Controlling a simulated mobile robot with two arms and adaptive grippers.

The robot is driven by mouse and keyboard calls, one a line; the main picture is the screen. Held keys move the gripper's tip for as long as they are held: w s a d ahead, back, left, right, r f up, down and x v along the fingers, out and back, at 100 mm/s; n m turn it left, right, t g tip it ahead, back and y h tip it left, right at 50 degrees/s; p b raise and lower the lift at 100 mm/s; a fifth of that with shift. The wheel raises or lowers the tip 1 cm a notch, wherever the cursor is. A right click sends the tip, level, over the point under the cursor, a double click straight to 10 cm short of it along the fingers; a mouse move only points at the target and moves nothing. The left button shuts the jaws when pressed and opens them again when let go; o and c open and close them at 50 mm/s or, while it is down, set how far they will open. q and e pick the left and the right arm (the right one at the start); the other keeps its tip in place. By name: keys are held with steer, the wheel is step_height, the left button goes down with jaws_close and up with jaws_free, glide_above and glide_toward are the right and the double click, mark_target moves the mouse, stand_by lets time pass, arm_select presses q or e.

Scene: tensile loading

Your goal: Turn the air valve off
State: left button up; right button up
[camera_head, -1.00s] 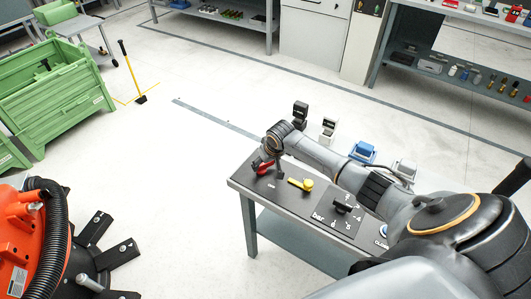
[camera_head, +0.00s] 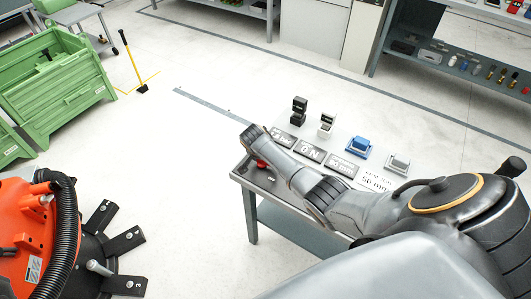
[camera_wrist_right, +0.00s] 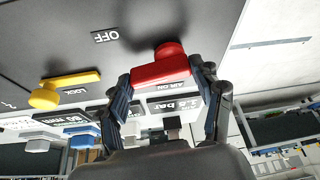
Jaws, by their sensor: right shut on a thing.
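The red air valve handle (camera_wrist_right: 160,71) is on the dark panel in the right wrist view, with its round red hub just above it. An "AIR ON" label (camera_wrist_right: 173,87) is beside the handle, and an "OFF" label (camera_wrist_right: 105,36) is off to the left. My right gripper (camera_wrist_right: 165,80) is shut on the handle, one finger at each side. In the head view a little red of the valve (camera_head: 262,165) shows below my right arm, which hides most of the panel. My left gripper is not in view.
A yellow lock lever (camera_wrist_right: 62,90) is left of the valve in the wrist view.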

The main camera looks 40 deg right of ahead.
steer(key=shift+a+m+g, duration=0.15)
steer(key=shift+m+g, duration=0.25)
steer(key=shift+m, duration=0.6)
steer(key=o, duration=1.2)
steer(key=shift+c, duration=0.2)
steer(key=shift+r, duration=0.15)
steer(key=v, duration=1.1)
steer(key=shift+a+r, duration=0.25)
steer(key=shift+a, duration=0.1)
